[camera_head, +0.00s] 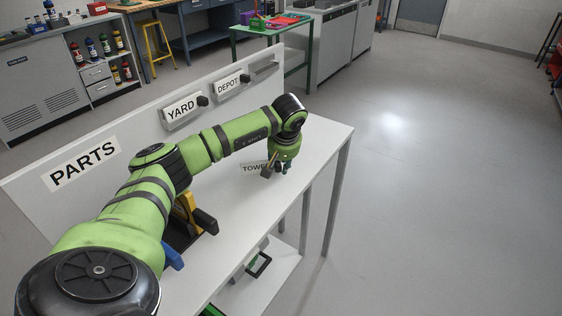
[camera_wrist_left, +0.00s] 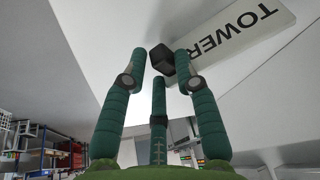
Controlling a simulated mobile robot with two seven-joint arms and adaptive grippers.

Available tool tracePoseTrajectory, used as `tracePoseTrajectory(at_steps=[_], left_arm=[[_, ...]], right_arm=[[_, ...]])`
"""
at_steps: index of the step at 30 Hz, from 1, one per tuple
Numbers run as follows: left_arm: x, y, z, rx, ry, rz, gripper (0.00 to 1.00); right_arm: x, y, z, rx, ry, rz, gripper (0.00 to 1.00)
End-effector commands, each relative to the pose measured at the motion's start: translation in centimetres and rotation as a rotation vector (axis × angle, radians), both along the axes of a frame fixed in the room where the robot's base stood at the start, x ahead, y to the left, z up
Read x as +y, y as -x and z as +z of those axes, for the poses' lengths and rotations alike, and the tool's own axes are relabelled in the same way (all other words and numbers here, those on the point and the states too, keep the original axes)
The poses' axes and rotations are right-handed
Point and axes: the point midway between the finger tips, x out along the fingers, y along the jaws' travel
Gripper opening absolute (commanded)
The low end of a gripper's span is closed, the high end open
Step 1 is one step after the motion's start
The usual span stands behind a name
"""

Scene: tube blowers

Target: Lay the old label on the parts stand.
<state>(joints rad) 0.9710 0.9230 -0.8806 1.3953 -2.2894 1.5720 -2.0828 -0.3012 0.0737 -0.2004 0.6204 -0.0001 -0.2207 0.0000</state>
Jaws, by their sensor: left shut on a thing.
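The old label (camera_head: 250,168) is a white plate reading TOWER with a black knob. In the left wrist view the label (camera_wrist_left: 240,35) is tilted across the top right, with its black knob (camera_wrist_left: 160,58) between my fingertips. My left gripper (camera_head: 278,170) points down over the right part of the parts stand and is shut on the label's knob. The label is low over the white top; I cannot tell whether it touches. The parts stand (camera_head: 318,140) is a white table with a back panel marked PARTS. My right gripper is not in view.
The YARD label (camera_head: 182,109) and DEPOT label (camera_head: 229,86) sit on the back panel, with an empty-looking holder (camera_head: 265,68) to their right. A yellow and black object (camera_head: 188,218) stands on the top, partly behind my arm. The top's right end is clear.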

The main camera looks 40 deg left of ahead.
Motion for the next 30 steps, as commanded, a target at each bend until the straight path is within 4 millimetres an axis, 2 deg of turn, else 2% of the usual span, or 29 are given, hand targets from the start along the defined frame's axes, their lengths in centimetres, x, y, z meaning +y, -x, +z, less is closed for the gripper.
tracePoseTrajectory(at_steps=[3, 4, 5, 14, 19, 23, 30], left_arm=[[0.0, 0.0, -0.3, 0.0, 0.0, 0.0, 0.0], [0.0, 0.0, -0.2, 0.0, 0.0, 0.0, 0.42], [0.0, 0.0, -0.2, 0.0, 0.0, 0.0, 0.54], [0.0, 0.0, -0.2, 0.001, 0.001, 0.0, 0.54], [-0.3, 0.1, 0.8, -0.003, 0.0, -0.001, 0.54], [-0.8, 0.5, 2.9, -0.006, -0.001, -0.001, 0.54], [-2.4, 1.6, 7.8, -0.005, 0.0, -0.003, 0.54]], right_arm=[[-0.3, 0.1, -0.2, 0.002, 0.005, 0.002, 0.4], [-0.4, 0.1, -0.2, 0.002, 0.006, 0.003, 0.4], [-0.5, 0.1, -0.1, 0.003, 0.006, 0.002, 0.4], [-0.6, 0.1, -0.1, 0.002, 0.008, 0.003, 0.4], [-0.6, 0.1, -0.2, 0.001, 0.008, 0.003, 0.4], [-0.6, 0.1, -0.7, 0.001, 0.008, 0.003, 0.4], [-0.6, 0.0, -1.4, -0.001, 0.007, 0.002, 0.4]])
